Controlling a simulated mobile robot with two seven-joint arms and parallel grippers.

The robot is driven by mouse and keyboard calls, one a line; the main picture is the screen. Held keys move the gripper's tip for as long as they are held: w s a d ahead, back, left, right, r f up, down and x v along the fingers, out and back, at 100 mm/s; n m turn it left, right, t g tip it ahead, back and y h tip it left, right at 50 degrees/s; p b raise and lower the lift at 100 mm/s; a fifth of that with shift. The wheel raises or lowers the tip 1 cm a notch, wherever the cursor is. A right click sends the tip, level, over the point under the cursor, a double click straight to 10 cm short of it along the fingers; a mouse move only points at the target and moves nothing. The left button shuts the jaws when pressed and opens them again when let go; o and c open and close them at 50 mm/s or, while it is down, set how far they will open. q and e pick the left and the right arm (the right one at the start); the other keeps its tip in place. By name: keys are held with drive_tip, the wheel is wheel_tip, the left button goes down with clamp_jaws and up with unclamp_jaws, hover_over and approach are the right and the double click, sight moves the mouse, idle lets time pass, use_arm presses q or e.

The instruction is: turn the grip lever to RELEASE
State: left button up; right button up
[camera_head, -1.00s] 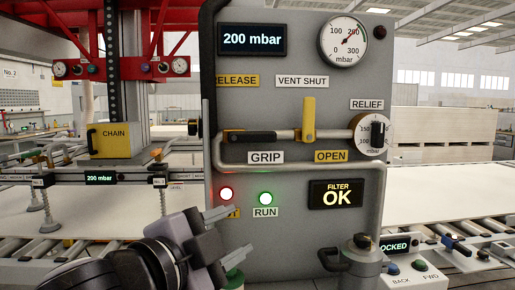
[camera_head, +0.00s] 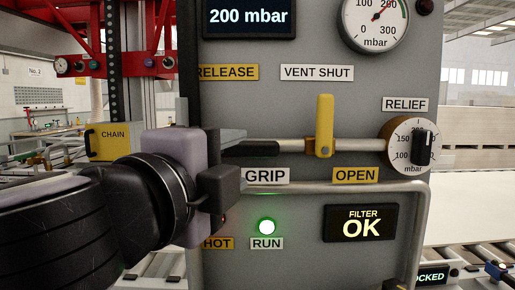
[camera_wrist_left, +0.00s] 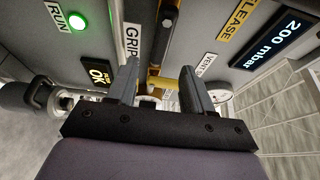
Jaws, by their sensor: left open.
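The grip lever (camera_head: 262,149) has a black handle and lies about level on the grey panel. The yellow RELEASE label (camera_head: 228,72) is above it and the white GRIP label (camera_head: 265,176) is just below it. My left gripper (camera_head: 238,157) is open at the lever's left part, and its fingers and body hide that end. In the left wrist view the dark handle (camera_wrist_left: 167,22) appears in the gap between the two spread fingers (camera_wrist_left: 160,70). I cannot tell whether either finger touches it. My right gripper is in neither view.
The upright yellow vent lever (camera_head: 325,125) stands close right of the grip lever, between VENT SHUT and OPEN labels. The RELIEF knob (camera_head: 415,145) is farther right. A bent grey rail (camera_head: 340,188) runs below. The display (camera_head: 249,17) reads 200 mbar, and the green RUN lamp (camera_head: 267,227) is lit.

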sight(254, 150)
use_arm(q)
drive_tip(key=shift+p+x, duration=0.85)
drive_tip(key=shift+x, duration=2.35)
clamp_jaws()
